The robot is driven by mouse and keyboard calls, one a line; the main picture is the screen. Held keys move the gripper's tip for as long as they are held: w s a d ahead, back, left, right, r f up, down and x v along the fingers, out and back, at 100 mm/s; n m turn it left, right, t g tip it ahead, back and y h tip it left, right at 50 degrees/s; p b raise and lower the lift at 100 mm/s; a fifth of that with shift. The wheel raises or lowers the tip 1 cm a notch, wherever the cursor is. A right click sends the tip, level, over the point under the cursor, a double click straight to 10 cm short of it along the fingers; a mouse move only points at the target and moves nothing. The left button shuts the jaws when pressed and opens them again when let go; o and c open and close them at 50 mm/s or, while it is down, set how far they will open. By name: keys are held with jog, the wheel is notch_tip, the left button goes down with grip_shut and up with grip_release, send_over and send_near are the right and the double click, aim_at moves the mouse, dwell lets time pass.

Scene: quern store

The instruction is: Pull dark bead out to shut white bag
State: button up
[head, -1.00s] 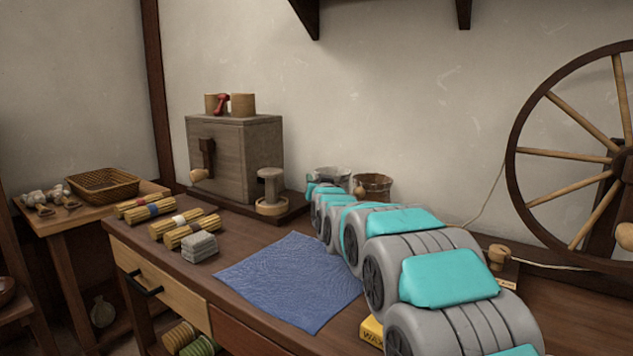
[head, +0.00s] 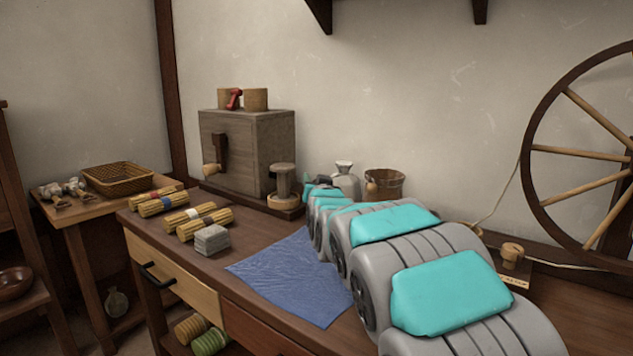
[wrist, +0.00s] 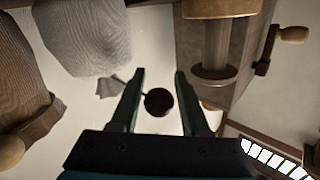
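The white bag (head: 345,182) stands on the bench beyond my arm, its neck narrow below a flared frill. In the wrist view the pale bag (wrist: 85,38) shows upside down, with its gathered neck towards the fingers. A thin cord runs from that neck to the dark bead (wrist: 158,102). My gripper (wrist: 159,74) is open, and the bead appears between its two fingers with a gap on both sides. I cannot tell the bead's depth between them. In the head view my gripper (head: 320,183) is small beside the bag, and the bead cannot be made out.
A brown open-topped container (head: 386,184) with a pale wooden bead (head: 372,187) stands right of the bag. A wooden spool stand (head: 283,184) and a cranked wooden box (head: 247,150) are to the left. A blue cloth (head: 290,278) lies on the bench in front.

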jog(key=s+d, duration=0.1)
jog(key=s, duration=0.6)
jog(key=shift+s+d, duration=0.25)
jog(key=shift+s, duration=0.1)
dwell(0.4)
